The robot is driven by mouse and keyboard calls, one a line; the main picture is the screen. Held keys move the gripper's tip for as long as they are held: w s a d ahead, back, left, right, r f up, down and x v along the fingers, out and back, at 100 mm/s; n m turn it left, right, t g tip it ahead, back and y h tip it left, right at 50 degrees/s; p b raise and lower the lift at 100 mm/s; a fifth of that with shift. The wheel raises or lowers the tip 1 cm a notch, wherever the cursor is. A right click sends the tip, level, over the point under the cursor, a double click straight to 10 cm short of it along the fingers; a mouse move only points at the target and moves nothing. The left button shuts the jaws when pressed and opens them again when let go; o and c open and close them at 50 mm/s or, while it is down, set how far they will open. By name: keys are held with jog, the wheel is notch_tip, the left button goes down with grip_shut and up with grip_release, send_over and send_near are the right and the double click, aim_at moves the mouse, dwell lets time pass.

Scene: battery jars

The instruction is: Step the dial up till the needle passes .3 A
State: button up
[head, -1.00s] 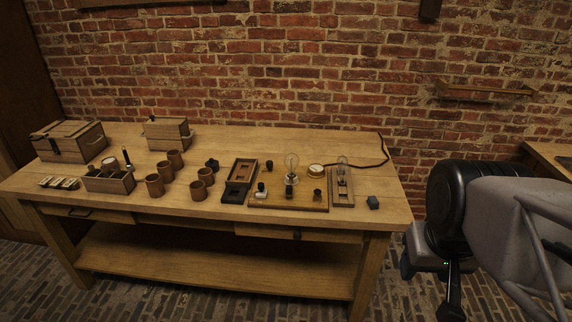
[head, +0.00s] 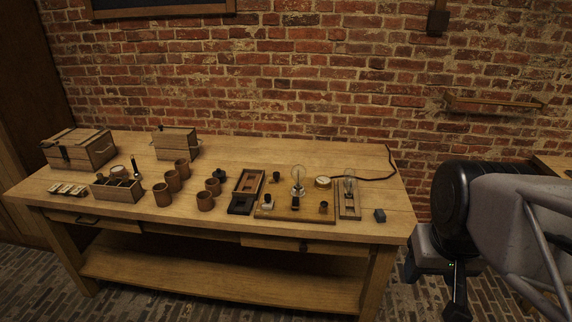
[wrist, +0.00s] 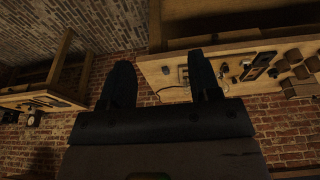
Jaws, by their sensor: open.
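A wooden board (head: 285,214) lies on the bench right of centre in the head view, with a bulb (head: 298,178) standing on it. A small round meter (head: 322,182) with a pale face sits at its back right; its needle is too small to read. A dark knob (head: 323,206), which looks like the dial, is at the board's front right. My gripper (wrist: 162,78) is open and empty in the wrist view, its two dark fingers wide apart. In the head view it hangs off the bench's right end, well away from the knob.
A framed strip with a second bulb (head: 349,194) and a small dark block (head: 380,216) lie right of the board. Left are an open wooden case (head: 250,182), several brown jars (head: 162,194) and wooden boxes (head: 79,149). A dark cable (head: 372,178) runs along the back right.

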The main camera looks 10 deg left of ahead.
jog(key=w+a+r+n, duration=0.1)
jog(key=w+a+r, duration=0.15)
jog(key=w, duration=0.75)
jog(key=w+a+r+n, duration=0.1)
jog(key=w+a+r, duration=0.15)
jog(key=w, duration=0.75)
jog(key=n+g, duration=0.3)
jog(key=n, duration=0.2)
send_over(276, 173)
jog(key=f, duration=2.4)
jog(key=shift+d+f, duration=0.25)
jog(key=shift+f, duration=0.05)
jog(key=shift+w+a+f, duration=0.1)
jog(key=shift+a+f, duration=0.15)
jog(key=shift+f, duration=0.05)
jog(key=shift+f, duration=3.85)
